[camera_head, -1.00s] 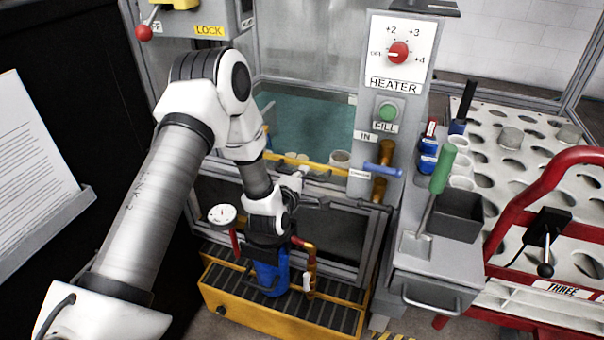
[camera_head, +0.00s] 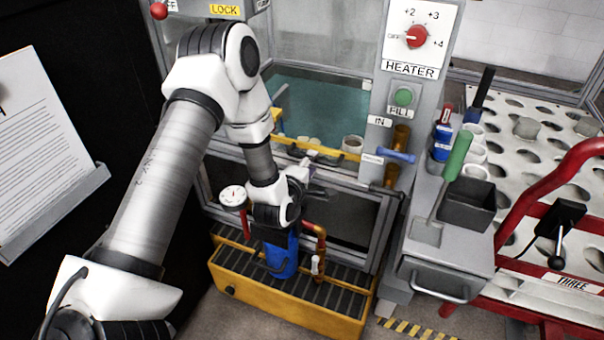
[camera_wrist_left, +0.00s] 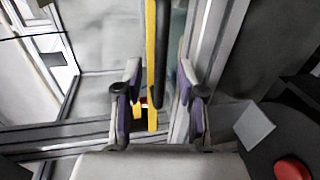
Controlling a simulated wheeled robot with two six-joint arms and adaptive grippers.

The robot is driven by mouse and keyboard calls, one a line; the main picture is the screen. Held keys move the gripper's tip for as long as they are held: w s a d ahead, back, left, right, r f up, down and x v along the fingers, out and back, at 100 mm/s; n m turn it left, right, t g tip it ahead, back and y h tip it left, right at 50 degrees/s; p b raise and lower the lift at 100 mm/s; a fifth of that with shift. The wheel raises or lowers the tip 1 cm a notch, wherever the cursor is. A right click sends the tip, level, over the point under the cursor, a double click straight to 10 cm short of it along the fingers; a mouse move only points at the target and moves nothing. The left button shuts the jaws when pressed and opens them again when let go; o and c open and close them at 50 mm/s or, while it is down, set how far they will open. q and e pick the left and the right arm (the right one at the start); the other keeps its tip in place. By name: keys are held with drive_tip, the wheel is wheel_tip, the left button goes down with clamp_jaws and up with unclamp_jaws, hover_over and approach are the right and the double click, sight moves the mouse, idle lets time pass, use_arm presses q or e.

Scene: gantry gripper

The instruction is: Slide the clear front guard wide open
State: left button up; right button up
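The clear front guard spans the front of the tank, with a yellow bar (camera_head: 338,160) along its edge in the head view. In the left wrist view the yellow bar (camera_wrist_left: 152,45) and a black handle (camera_wrist_left: 163,50) run down between my fingers. My left gripper (camera_head: 312,180) is in front of the guard, and in the left wrist view its two purple-padded fingers (camera_wrist_left: 158,105) are spread on either side of the bar. A gap shows on both sides. Whether the handle is within finger depth I cannot tell. My right gripper is not in view.
A grey post with the heater dial (camera_head: 416,37) and green fill button (camera_head: 403,96) stands right of the tank, with a blue-handled valve (camera_head: 396,155). Below are a blue filter housing (camera_head: 281,258) and a yellow-edged grate (camera_head: 245,297). A red-railed rack (camera_head: 560,190) is at right.

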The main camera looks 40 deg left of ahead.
use_arm(q)
drive_tip(key=v, duration=0.9)
